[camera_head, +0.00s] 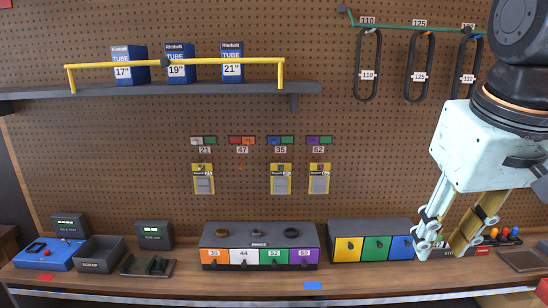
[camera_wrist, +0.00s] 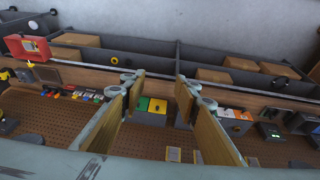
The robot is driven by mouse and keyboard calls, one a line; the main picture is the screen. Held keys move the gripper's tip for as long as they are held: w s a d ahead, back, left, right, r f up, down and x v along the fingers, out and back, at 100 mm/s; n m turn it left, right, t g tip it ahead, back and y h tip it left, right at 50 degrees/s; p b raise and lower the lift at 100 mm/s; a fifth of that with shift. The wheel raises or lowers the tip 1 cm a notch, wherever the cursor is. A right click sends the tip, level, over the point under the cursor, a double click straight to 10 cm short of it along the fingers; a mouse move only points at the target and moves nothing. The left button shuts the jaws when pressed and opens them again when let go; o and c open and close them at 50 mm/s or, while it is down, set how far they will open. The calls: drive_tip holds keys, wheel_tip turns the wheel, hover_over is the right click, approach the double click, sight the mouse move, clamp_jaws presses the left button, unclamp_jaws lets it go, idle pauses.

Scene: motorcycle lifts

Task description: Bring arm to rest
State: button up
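My gripper (camera_head: 449,248) hangs at the right side of the head view, fingers pointing down in front of the pegboard and over the right part of the bench. Its two fingers stand apart with nothing seen between them. In the wrist view the gripper (camera_wrist: 155,90) also shows two separated fingers with an empty gap. Part of my arm fills the upper right of the head view. In the head view the fingers overlap the right end of the box with yellow, green and blue drawers (camera_head: 362,248); I cannot tell whether they touch it.
The wooden bench (camera_head: 200,280) carries a drawer box with several numbered fronts (camera_head: 260,256), a dark bin (camera_head: 100,254) and a blue device (camera_head: 50,254). A shelf (camera_head: 200,91) with a yellow rail (camera_head: 215,62) holds blue tube boxes (camera_head: 178,65). Black belts (camera_head: 419,68) hang near my arm.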

drive_tip(key=s+a+f, duration=0.2)
drive_tip(key=s+a, duration=0.1)
drive_tip(key=s, duration=0.3)
drive_tip(key=s+a+f+b, duration=0.1)
drive_tip(key=s+a+f, duration=0.2)
drive_tip(key=s, duration=0.3)
drive_tip(key=shift+s+a+f+y+b, duration=0.2)
drive_tip(key=shift+s+y+b, duration=0.1)
drive_tip(key=shift+s+y, duration=0.1)
drive_tip(key=shift+w, duration=0.1)
wheel_tip(320, 180, down, 13)
drive_tip(key=b, duration=1.3)
drive_tip(key=shift+d+f, duration=0.1)
drive_tip(key=shift+d, duration=0.05)
idle(0.6)
